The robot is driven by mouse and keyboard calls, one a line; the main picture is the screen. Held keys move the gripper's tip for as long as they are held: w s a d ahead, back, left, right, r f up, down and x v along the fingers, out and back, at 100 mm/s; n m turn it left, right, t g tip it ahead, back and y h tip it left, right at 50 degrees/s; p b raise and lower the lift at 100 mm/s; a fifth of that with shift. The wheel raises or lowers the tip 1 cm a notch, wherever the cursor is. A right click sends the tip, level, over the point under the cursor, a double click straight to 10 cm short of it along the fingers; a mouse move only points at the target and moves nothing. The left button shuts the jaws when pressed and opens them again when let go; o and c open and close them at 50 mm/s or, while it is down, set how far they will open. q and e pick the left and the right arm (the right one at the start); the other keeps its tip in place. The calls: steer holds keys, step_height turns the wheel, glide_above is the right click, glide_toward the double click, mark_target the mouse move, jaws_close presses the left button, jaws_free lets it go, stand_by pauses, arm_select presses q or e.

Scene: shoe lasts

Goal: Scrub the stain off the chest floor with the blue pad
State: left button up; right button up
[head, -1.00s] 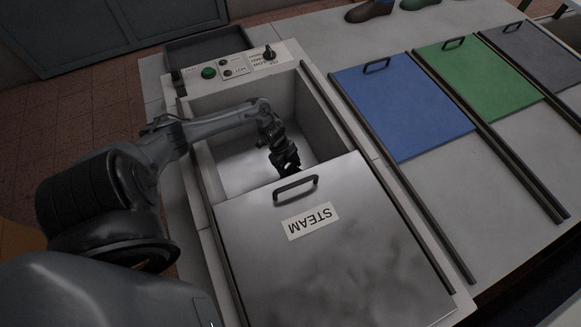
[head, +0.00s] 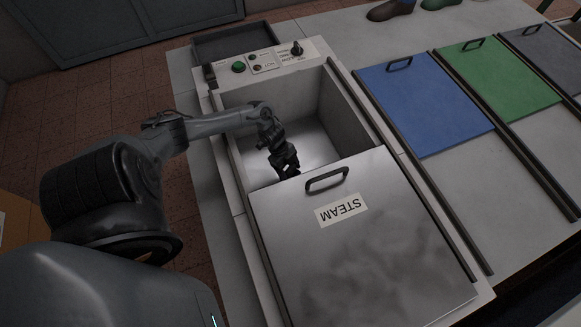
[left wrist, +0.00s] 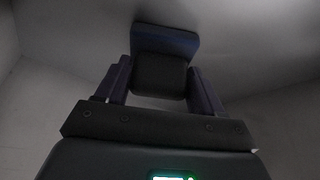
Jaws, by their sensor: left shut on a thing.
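My left gripper (head: 287,168) reaches down into the open part of the steam chest (head: 232,172), near the edge of its metal lid. In the left wrist view the gripper (left wrist: 160,85) is shut on the dark grip (left wrist: 160,72) of the blue pad (left wrist: 166,40). The pad is at the chest's pale floor (left wrist: 235,40); I cannot tell whether it touches. In the head view the pad is hidden by the gripper and lid. No stain can be made out on the visible floor. My right gripper is not in view.
The metal lid (head: 370,245) marked STEAM, with a black handle (head: 327,179), covers the near part of the chest. Chest walls (head: 345,118) stand close around my gripper. A control panel (head: 265,62) is at the far end. Blue (head: 425,105) and green (head: 497,75) panels lie right.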

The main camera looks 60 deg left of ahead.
arm_select(q)
steer(key=shift+s+r+p, duration=0.3)
steer(key=shift+r+p, duration=0.15)
steer(key=shift+r, duration=0.2)
steer(key=shift+s+r+p, duration=0.25)
steer(key=shift+r+p, duration=0.2)
steer(key=shift+r, duration=0.15)
steer(key=shift+w+r+p, duration=0.5)
steer(key=shift+r+p, duration=0.65)
steer(key=shift+s+r+p, duration=0.15)
steer(key=shift+r+p, duration=0.55)
steer(key=shift+p, duration=0.05)
step_height(320, 180, up, 2)
steer(key=shift+p, duration=1)
